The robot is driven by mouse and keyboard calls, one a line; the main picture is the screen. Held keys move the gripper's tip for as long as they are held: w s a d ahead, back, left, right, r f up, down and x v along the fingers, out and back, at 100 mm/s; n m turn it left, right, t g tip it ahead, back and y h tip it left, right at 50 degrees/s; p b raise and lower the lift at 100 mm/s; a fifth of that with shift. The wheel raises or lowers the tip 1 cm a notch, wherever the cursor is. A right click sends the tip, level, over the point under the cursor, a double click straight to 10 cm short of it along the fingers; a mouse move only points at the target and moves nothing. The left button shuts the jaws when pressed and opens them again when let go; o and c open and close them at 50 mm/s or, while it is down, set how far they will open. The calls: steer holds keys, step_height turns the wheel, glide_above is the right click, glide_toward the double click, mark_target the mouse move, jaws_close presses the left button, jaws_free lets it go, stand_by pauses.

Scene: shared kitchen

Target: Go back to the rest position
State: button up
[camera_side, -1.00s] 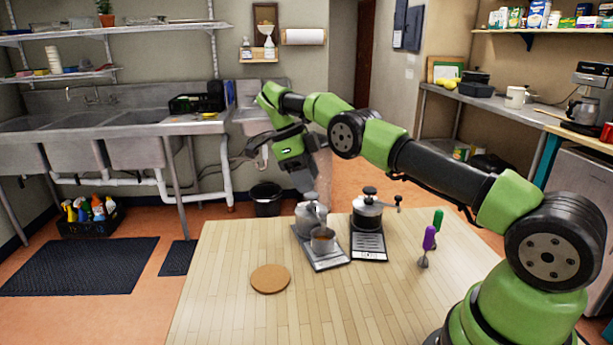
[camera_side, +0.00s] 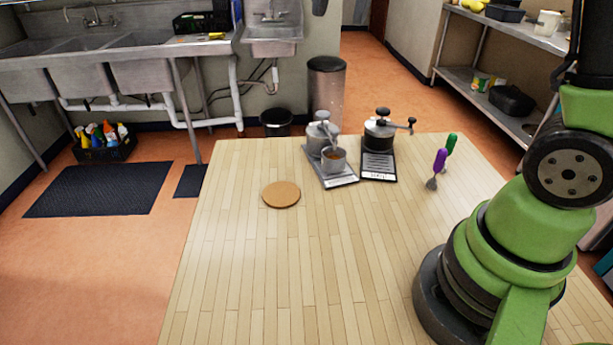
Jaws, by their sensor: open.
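My gripper is outside the picture, so its fingers cannot be seen. My arm stands folded upright over its base at the right edge, and its upper part runs out of the frame. On the wooden table (camera_side: 290,265), a metal pot (camera_side: 320,130) and a metal cup (camera_side: 334,160) with brown contents stand on a grey scale-like plate (camera_side: 340,180). A hand-crank grinder (camera_side: 380,132) stands on a dark plate with a printed label (camera_side: 378,167) to their right. Nothing of mine touches these things.
A round cork mat (camera_side: 281,194) lies left of the pot. A purple-handled tool (camera_side: 438,164) and a green-handled tool (camera_side: 451,144) stand at the right. The table's front and middle are bare. Sinks (camera_side: 140,75) and a bin (camera_side: 327,90) are behind.

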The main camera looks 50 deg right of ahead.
steer(key=s+a+f+n+t+y, duration=0.1)
steer(key=s+a+n+t, duration=0.1)
steer(key=s+n, duration=0.3)
steer(key=s+a+f+n+t+y, duration=0.1)
steer(key=s+a+n+t, duration=0.2)
steer(key=s, duration=0.7)
steer(key=shift+s+a+f+n+y, duration=0.25)
steer(key=shift+a+f+n, duration=0.2)
steer(key=shift+n, duration=0.55)
stand_by(0.8)
